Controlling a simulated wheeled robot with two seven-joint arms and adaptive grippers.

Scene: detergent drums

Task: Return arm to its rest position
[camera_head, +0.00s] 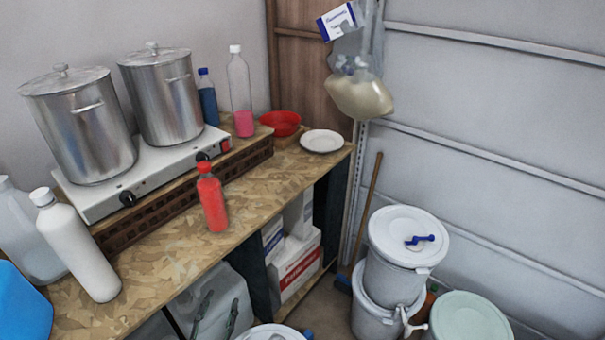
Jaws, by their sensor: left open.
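My left gripper (219,301) shows at the bottom edge of the head view, left of centre. Its two dark fingers point up and stand apart, with nothing between them. They appear in front of a translucent whitish container (238,292) below the counter's front edge. The rest of the left arm is mostly out of the picture. My right gripper is not in view.
A wooden counter (178,262) holds a red bottle (212,203), a white bottle (78,248) and a hotplate (95,205) with two steel pots. Stacked white drums (378,278) stand right, beside a green-lidded drum (470,318). Boxes (295,268) sit under the counter.

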